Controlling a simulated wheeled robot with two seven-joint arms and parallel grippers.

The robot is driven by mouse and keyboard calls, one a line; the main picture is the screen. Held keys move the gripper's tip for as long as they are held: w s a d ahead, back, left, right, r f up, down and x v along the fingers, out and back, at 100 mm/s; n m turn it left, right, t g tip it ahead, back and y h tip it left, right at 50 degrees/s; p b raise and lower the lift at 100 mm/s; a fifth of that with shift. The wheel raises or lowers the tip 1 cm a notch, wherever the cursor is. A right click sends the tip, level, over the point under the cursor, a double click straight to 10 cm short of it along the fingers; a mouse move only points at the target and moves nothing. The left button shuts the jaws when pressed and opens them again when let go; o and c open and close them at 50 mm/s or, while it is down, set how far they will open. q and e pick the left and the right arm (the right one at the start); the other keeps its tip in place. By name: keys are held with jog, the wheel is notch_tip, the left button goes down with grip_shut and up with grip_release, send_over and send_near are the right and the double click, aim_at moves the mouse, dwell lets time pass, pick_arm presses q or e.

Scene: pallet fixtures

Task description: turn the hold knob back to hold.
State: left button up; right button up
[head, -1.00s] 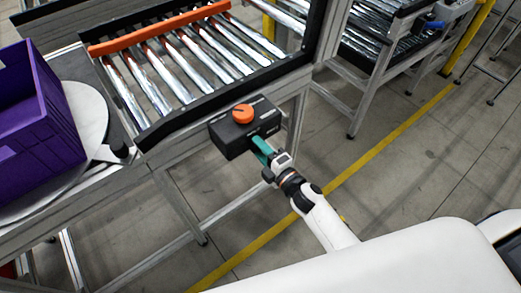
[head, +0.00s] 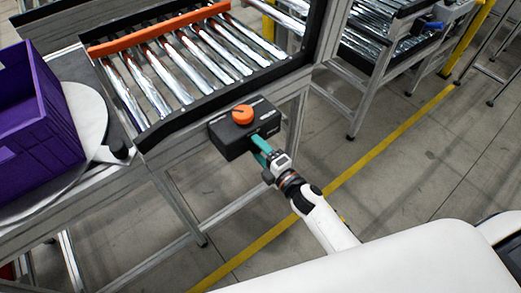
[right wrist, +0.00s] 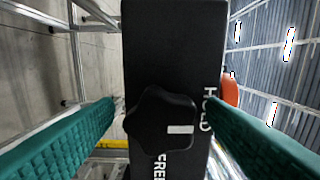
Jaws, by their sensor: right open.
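A black box (head: 232,141) with an orange knob (head: 242,114) on top is fixed to the front of the roller conveyor. In the right wrist view, the box face carries a black lobed knob (right wrist: 158,122) with a white mark. The mark lies on the knob's right side, pointing roughly right, near the word HOLD; the word FREE is below the knob. My right gripper (head: 258,146) is at the box's front face. In the wrist view, its teal fingers (right wrist: 163,110) are open on either side of the lobed knob, with gaps. My left gripper is not in view.
The conveyor rollers (head: 185,70) have an orange bar across their far end. A purple crate (head: 40,125) stands on a round plate (head: 92,115) at the left. A second conveyor (head: 375,55) stands at the upper right. The floor to the right of my arm is clear.

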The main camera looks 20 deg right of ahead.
jog(key=b+v, duration=0.2)
jog(key=v, duration=1)
jog(key=s+d+f+m+g+h, duration=0.1)
jog(key=s+f+m+g+h, duration=0.2)
jog(key=f, duration=0.7)
jog(key=s+d+f+m+g, duration=0.25)
jog(key=f+m, duration=0.25)
jog(key=f, duration=0.5)
jog(key=s+f+m+g+h, duration=0.2)
jog(key=s+f+m, duration=0.2)
jog(key=f, duration=0.6)
jog(key=s+f+m+g, duration=0.4)
jog(key=s+f, duration=0.3)
jog(key=s, duration=0.4)
jog(key=s+d+f+m+g+h, duration=0.1)
jog(key=s+f+m+g, duration=0.2)
jog(key=s+f, duration=0.4)
jog(key=s+g, duration=0.1)
jog(key=s, duration=0.3)
jog(key=shift+s+f+m, duration=0.15)
jog(key=shift+f+m, duration=0.15)
jog(key=shift+m, duration=0.1)
jog(key=shift+d+g, duration=0.15)
jog(key=shift+g, duration=0.1)
